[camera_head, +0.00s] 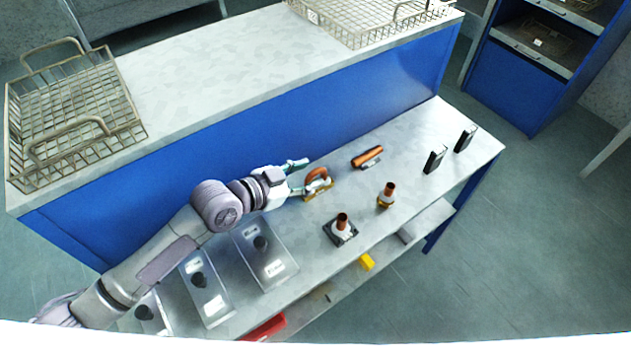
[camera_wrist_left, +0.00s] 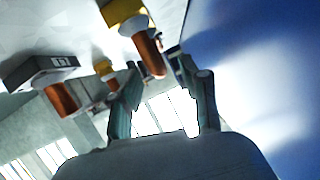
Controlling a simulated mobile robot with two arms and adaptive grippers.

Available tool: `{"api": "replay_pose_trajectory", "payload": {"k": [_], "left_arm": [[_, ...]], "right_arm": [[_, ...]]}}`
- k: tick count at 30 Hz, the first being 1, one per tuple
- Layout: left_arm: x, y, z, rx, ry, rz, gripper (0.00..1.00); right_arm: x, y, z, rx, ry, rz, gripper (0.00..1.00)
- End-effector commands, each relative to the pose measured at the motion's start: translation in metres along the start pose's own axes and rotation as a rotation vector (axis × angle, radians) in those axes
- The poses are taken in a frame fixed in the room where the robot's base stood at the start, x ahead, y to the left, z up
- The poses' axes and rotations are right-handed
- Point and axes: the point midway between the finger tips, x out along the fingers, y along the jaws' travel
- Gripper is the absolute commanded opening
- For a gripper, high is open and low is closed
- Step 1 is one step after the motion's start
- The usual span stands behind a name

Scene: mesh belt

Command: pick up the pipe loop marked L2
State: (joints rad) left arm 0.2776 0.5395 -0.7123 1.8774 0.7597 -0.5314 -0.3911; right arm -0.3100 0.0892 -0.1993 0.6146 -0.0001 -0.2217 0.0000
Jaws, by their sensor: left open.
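A copper pipe loop (camera_head: 318,174) stands on a yellow base on the workbench. I cannot read an L2 mark on it. My left gripper (camera_head: 301,179) is open, with its fingers pointing at the loop from its left side. In the left wrist view the two dark fingers (camera_wrist_left: 166,100) are spread with no object shut between them. A copper pipe piece on a yellow base, apparently the loop (camera_wrist_left: 150,55), hangs into that view from above, close to the left finger. I cannot tell whether they touch. My right gripper is not in view.
A copper pipe on a low block (camera_head: 367,157) lies behind the loop. Upright pipe stubs on a yellow base (camera_head: 388,196) and a dark base (camera_head: 342,229) stand to its right and front. Black uprights (camera_head: 435,160) are farther right. Wire baskets (camera_head: 75,110) sit on the higher counter.

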Motion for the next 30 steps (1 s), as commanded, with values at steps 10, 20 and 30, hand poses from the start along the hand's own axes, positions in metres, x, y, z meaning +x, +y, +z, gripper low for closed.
{"api": "replay_pose_trajectory", "payload": {"k": [10, 20, 30], "left_arm": [[0.036, 0.004, -0.002, -0.003, 0.002, 0.001, 0.46], [0.061, 0.004, 0.0, 0.0, 0.0, 0.0, 0.46], [0.061, 0.004, 0.0, 0.0, -0.001, 0.0, 0.11]], "right_arm": [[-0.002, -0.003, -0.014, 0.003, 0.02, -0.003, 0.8], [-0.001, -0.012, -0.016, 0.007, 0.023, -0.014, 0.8], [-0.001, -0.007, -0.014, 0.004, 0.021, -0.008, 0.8]]}}
